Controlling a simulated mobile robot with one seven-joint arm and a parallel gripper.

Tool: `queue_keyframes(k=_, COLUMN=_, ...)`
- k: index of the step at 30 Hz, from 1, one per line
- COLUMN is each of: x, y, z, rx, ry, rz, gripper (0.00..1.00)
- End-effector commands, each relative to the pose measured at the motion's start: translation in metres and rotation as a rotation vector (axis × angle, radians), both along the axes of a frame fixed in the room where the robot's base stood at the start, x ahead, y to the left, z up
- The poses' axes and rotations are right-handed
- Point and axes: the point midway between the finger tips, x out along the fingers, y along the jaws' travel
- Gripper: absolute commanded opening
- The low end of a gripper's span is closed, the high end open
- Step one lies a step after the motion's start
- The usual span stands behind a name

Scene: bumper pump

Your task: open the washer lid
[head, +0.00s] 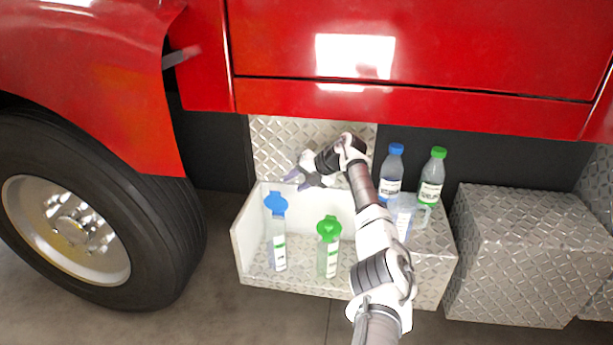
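Two clear upright tanks stand in the open diamond-plate box, one with a blue lid (276,204) and one with a green lid (329,228). Both lids look closed. No label tells me which one is the washer lid. My gripper (296,181) is above the box, up and to the right of the blue lid and apart from it. My arm passes to the right of the green lid.
A bottle with a blue cap (391,172), a bottle with a green cap (432,175) and a clear jug (404,215) stand on the ledge at the right. The red truck body (290,95) overhangs behind. A large wheel (75,230) is at the left.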

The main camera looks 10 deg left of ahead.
Motion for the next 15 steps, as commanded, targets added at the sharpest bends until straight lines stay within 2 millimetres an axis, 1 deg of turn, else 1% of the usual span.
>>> queue_keyframes(k=1, x=-0.001, y=-0.008, z=0.006, rx=-0.001, ry=-0.005, rz=-0.001, gripper=0.39)
queue_keyframes(k=6, x=-0.006, y=-0.023, z=0.023, rx=0.0, ry=-0.003, rz=0.0, gripper=0.39)
queue_keyframes(k=10, x=-0.008, y=-0.028, z=0.028, rx=-0.001, ry=-0.001, rz=0.002, gripper=0.39)
queue_keyframes(k=15, x=-0.009, y=-0.029, z=0.029, rx=-0.001, ry=0.0, rz=0.001, gripper=0.39)
